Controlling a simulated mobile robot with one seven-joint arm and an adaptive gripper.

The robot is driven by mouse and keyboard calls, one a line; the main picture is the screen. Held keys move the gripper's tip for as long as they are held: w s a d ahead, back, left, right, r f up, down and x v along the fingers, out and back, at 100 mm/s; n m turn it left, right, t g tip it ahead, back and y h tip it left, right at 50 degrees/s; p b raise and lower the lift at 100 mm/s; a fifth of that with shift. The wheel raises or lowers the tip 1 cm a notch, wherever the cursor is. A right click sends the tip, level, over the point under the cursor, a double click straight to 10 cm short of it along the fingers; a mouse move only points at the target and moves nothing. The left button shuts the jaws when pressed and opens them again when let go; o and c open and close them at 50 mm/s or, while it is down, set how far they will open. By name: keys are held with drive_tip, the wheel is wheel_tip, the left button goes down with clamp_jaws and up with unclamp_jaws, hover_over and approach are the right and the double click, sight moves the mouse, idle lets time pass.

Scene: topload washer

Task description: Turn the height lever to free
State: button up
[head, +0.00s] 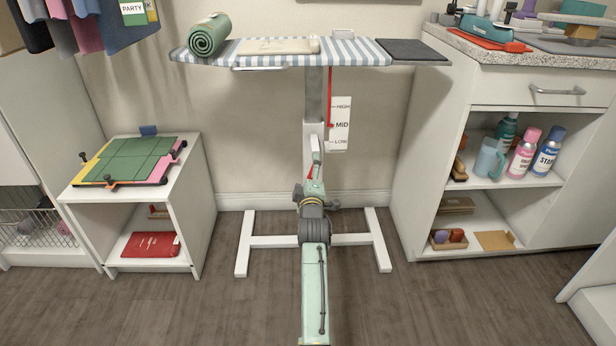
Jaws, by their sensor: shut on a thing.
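The ironing board (350,52) has a blue-and-white striped cover and stands on a white column with a wide floor frame. A height card (340,125) beside the column reads HIGH, MID and LOW, and a red strip (330,95) runs down to about MID. My arm reaches up from the bottom centre to the column. My gripper (314,166) is at the lower column, small and partly hidden by my wrist. A bit of red, seemingly the height lever (309,173), shows beside it, and the gripper appears shut on it. The lever's setting and its free mark cannot be made out.
A rolled green mat (208,35) and a folded cloth (275,46) lie on the board. A white side table (205,205) stands left, and an open-shelved cabinet (405,190) with bottles stands right. Floor is clear on both sides of my arm.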

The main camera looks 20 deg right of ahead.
idle(0.3)
drive_tip(key=o, duration=1.4)
